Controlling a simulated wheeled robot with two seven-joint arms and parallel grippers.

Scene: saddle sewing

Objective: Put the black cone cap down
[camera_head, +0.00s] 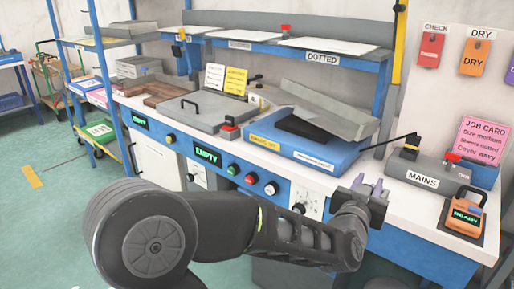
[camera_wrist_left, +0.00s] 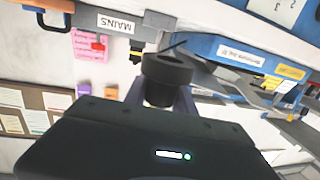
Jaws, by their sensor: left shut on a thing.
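In the left wrist view the black cone cap (camera_wrist_left: 167,68) is a dark, round, ring-like piece between the fingers of my left gripper (camera_wrist_left: 165,95). The gripper is shut on it, and the fingers are partly hidden behind the dark wrist housing. In the head view my left gripper (camera_head: 368,187) is at the front edge of the workbench (camera_head: 327,180), left of the MAINS box. I cannot clearly make out the cap there. My right gripper is in neither view.
Bare white bench top lies between the blue tray and the MAINS box.

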